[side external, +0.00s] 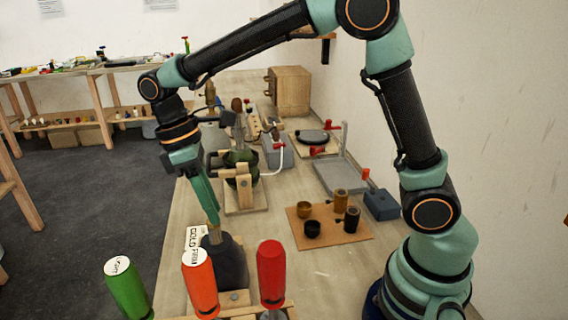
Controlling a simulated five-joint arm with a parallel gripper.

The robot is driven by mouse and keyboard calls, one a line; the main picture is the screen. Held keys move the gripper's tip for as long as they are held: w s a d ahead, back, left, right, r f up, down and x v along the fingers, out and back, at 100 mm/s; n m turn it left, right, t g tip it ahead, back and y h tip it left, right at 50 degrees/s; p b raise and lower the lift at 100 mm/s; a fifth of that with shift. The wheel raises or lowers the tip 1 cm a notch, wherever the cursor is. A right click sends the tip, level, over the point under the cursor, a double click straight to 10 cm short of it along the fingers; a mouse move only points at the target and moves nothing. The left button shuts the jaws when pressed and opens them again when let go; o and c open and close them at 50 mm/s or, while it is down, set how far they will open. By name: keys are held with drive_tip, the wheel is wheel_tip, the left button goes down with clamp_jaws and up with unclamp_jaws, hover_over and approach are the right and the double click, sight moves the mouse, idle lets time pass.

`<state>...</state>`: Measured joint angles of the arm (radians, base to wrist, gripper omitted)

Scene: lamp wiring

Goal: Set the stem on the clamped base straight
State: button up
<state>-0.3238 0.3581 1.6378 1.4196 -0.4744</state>
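A dark green rounded base (240,158) sits in a wooden clamp stand (244,194) at the middle left of the bench. A thin upright piece with a brown top (237,105) rises above the base and looks close to upright. I cannot tell whether it is the stem or how it is seated. My gripper (211,212) points down in front and to the left of the clamp, apart from the green base. Its fingers are seen edge-on beside a pale wooden stick above a dark pot (226,262). Whether they grip the stick is unclear.
Green (128,288), orange (200,285) and red (271,275) handles stand upright in front. A brown board with several small cups (328,236) lies to the right. A white cable (282,158) runs behind the clamp. A wooden box (289,90) stands at the back.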

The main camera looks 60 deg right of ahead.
drive_tip(key=shift+s+a, duration=0.4)
idle(1.4)
drive_tip(key=shift+w+d, duration=0.1)
idle(0.4)
drive_tip(key=shift+r, duration=0.1)
drive_tip(key=shift+r, duration=2.95)
